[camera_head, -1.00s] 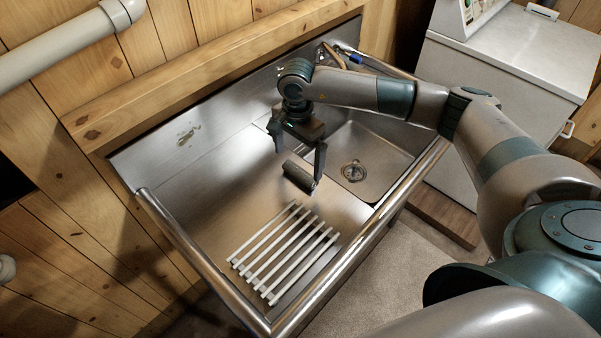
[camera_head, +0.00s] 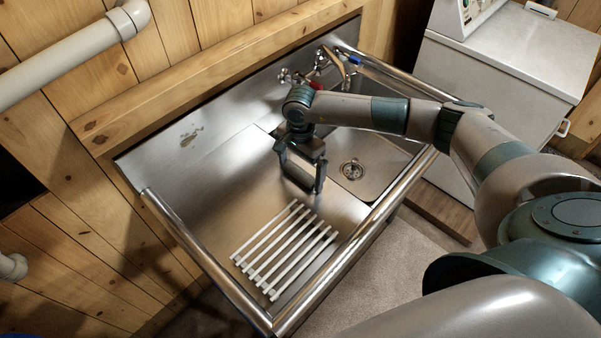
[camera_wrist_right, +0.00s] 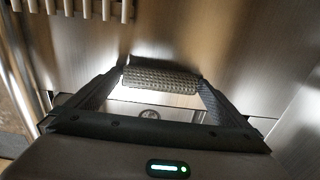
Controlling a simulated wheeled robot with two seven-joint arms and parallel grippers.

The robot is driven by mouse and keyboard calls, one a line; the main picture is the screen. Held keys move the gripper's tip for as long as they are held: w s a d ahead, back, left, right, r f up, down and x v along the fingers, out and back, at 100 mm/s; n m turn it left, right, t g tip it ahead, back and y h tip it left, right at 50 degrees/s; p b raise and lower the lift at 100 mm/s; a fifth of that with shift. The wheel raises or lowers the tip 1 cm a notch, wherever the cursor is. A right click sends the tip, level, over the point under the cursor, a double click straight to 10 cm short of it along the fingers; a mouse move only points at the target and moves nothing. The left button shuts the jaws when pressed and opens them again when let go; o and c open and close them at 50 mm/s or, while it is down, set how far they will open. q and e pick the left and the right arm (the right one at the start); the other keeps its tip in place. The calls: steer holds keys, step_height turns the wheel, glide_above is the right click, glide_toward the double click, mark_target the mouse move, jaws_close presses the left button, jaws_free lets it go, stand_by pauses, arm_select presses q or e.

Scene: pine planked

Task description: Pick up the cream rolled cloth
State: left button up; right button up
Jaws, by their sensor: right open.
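The rolled cloth (camera_wrist_right: 160,79) looks grey and ribbed in the right wrist view, not clearly cream. It lies crosswise between the fingertips of my right gripper (camera_wrist_right: 161,82), its ends close to them; I cannot tell whether they touch. In the head view the right gripper (camera_head: 301,181) is open and points down at the steel drainboard beside the sink basin. Its dark fingers stand on either side of the roll, which is mostly hidden there. My left gripper is not in view.
A white slatted rack (camera_head: 284,250) lies on the drainboard (camera_head: 215,185) in front of the gripper. The sink basin (camera_head: 375,170) is to the right, with taps (camera_head: 335,68) behind. A raised steel rim (camera_head: 205,262) borders the unit. The drainboard's left part is clear.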

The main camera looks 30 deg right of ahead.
mark_target(301, 169)
steer(key=c, duration=0.9)
steer(key=shift+r, duration=0.2)
steer(key=shift+c, duration=0.2)
steer(key=shift+r+b, duration=0.6)
steer(key=shift+b, duration=0.15)
step_height(301, 169, up, 2)
steer(key=shift+r+b, duration=0.2)
steer(key=shift+b, duration=0.65)
steer(key=s+d+r+b, duration=0.2)
steer(key=d+r+b, duration=0.3)
steer(key=d, duration=0.6)
step_height(301, 169, up, 2)
steer(key=shift+s+d+r, duration=0.1)
steer(key=shift+s+d, duration=0.1)
